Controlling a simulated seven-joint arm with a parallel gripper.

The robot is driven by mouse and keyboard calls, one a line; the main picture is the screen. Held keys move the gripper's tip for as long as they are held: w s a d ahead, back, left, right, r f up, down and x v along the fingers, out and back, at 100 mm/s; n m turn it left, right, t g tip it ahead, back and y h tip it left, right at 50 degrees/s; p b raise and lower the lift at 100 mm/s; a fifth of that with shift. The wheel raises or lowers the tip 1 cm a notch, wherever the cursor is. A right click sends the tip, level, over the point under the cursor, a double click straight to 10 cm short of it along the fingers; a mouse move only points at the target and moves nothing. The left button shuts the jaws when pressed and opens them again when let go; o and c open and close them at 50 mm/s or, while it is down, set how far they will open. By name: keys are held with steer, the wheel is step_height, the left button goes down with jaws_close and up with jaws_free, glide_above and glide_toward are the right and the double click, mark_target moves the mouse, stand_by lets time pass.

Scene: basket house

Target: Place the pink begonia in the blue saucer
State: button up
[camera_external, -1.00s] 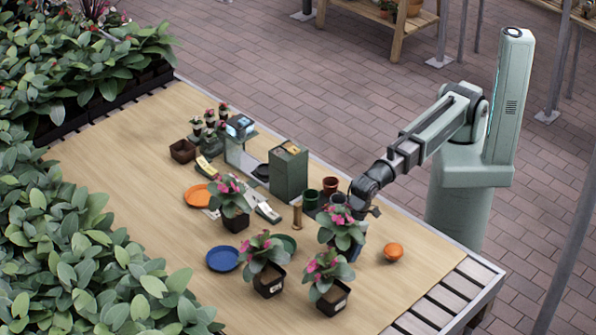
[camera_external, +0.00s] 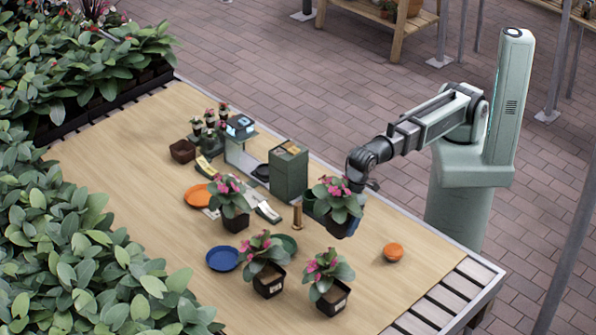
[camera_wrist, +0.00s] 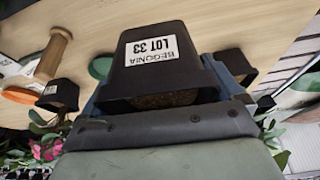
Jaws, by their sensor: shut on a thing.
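A pink-flowered begonia (camera_external: 338,203) in a dark pot is held by my gripper (camera_external: 357,200), above the table's right part; the plant partly hides the fingers. In the wrist view the dark pot (camera_wrist: 160,78) fills the middle, with a label reading "BEGONIA LOT 33"; my gripper is shut on it. The blue saucer (camera_external: 222,258) lies on the table to the lower left of the held plant, flat and empty. Three other pink begonias in dark pots stand on the table: one behind the saucer (camera_external: 231,197), one to its right (camera_external: 268,270), one nearer the front (camera_external: 328,283).
A green saucer (camera_external: 285,244) lies partly behind a begonia. An orange saucer (camera_external: 198,196) is farther left. A wooden peg (camera_external: 297,217), a green box (camera_external: 289,172) and a labelled device (camera_external: 240,130) stand behind. A small orange object (camera_external: 393,252) lies right.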

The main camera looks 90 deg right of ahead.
steer(key=w+d+m, duration=0.1)
steer(key=w+d, duration=0.3)
steer(key=w, duration=0.3)
steer(key=r+n, duration=0.1)
steer(key=n, duration=0.1)
glide_above(218, 265)
steer(key=s+d, duration=0.2)
steer(key=shift+w+a+f, duration=0.1)
steer(key=shift+a+f, duration=0.05)
steer(key=shift+f, duration=2.2)
steer(key=shift+w+a+f, duration=0.1)
steer(key=shift+f, duration=2.2)
steer(key=shift+f, duration=0.35)
steer(key=o, duration=0.9)
steer(key=shift+c, duration=0.2)
steer(key=shift+r, duration=0.1)
